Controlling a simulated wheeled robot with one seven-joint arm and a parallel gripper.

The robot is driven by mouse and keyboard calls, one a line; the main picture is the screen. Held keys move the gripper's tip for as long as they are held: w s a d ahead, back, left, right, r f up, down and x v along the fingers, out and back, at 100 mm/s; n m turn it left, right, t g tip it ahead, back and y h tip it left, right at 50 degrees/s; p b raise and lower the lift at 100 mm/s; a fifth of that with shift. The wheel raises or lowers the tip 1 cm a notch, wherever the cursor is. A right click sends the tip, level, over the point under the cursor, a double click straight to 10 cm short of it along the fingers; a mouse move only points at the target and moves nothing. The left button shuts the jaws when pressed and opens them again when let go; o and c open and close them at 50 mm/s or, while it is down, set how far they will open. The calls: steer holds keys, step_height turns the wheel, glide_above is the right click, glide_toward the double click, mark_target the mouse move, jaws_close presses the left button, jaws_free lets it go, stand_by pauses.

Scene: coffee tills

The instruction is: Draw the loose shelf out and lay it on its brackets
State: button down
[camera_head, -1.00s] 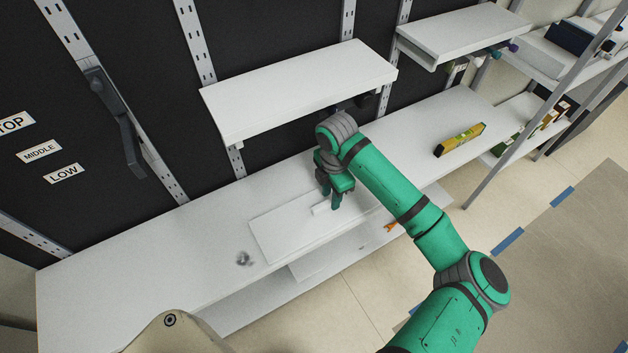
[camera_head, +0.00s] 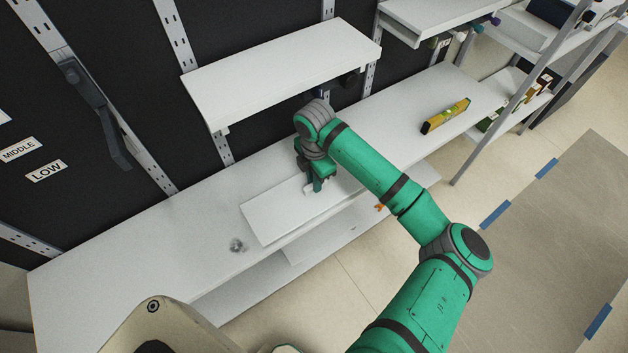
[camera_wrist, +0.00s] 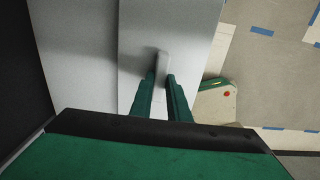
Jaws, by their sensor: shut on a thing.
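The loose shelf (camera_head: 272,219) is a flat white board lying on the long white bench (camera_head: 110,245), along its front edge. A small raised white grip (camera_wrist: 163,62) stands on its top face. My gripper (camera_head: 318,187) points down over the board and is shut on this grip, one finger on each side in the wrist view (camera_wrist: 161,80). In the head view my fingers partly hide the grip. A dark bracket-like piece (camera_head: 95,115) hangs on a slotted wall upright at the left, near the MIDDLE (camera_head: 19,149) and LOW (camera_head: 46,171) labels.
A fixed white shelf (camera_head: 285,72) hangs above the bench behind my gripper. A lower white shelf (camera_head: 240,290) juts out below. Open floor (camera_head: 480,260) lies right.

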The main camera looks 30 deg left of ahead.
steer(key=shift+a+r, duration=0.15)
steer(key=shift+r, duration=1.6)
steer(key=shift+s+d, duration=0.25)
steer(key=shift+d, duration=0.3)
steer(key=shift+s+d, duration=0.25)
steer(key=shift+d, duration=0.25)
steer(key=s+d, duration=0.3)
steer(key=d, duration=0.6)
steer(key=shift+s, duration=0.35)
step_height(320, 180, up, 35)
steer(key=shift+r, duration=0.15)
stand_by(4.3)
